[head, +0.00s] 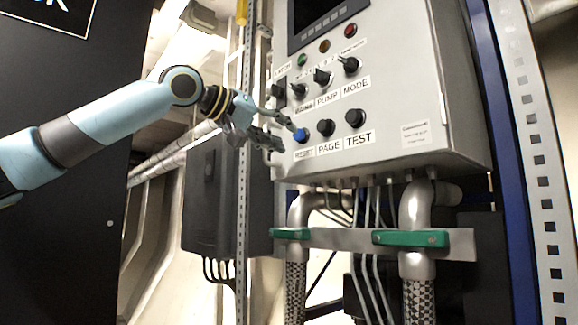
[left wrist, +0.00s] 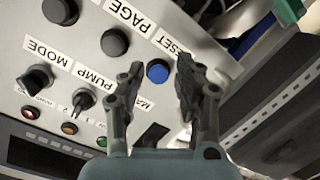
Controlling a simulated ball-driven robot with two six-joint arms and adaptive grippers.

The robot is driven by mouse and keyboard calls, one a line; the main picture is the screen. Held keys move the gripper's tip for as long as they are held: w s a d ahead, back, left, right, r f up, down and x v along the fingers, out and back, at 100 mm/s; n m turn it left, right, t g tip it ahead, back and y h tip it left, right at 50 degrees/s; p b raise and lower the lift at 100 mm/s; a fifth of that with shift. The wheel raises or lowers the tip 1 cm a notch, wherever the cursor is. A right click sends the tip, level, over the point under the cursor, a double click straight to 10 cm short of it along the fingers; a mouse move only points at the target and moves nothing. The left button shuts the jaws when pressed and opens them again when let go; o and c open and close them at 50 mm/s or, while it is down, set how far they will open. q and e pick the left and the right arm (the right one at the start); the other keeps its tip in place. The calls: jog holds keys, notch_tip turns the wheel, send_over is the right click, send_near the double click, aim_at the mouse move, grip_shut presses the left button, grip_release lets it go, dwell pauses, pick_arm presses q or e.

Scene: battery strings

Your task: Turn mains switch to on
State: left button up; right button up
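The mains switch (head: 298,90) is a black rotary knob at the left of the upper knob row on a grey control panel (head: 400,110). In the left wrist view a dark knob (left wrist: 152,135), which seems to be the mains switch, shows low between my fingers, partly hidden. Its label is partly covered, and I cannot tell its setting. My left gripper (head: 283,128) is open and empty, in front of the panel's lower left, below the mains switch. In the left wrist view its two fingers (left wrist: 158,68) stand apart on either side of the blue reset button (left wrist: 158,72).
The pump knob (head: 321,77) and mode knob (head: 348,64) sit right of the mains switch. Page (head: 326,128) and test (head: 356,118) buttons lie below. A screen (head: 325,18) and indicator lamps are above. Green-handled valves (head: 410,239) and pipes are under the panel.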

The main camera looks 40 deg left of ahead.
aim_at(292, 87)
pick_arm(q)
jog(key=s+a+r+n+t, duration=0.2)
jog(key=s+r, duration=0.5)
jog(key=r, duration=0.6)
jog(key=w+p, duration=0.3)
jog(key=p, duration=0.1)
jog(key=w+p, duration=0.4)
jog(key=p, duration=0.1)
jog(key=w+p, duration=0.3)
jog(key=p, duration=0.2)
jog(key=shift+w+d, duration=0.25)
jog(key=shift+d, duration=0.05)
jog(key=shift+w+f+p, duration=0.1)
jog(key=shift+w+p, duration=0.15)
jog(key=shift+p, duration=0.15)
jog(key=shift+f, duration=0.1)
grip_shut()
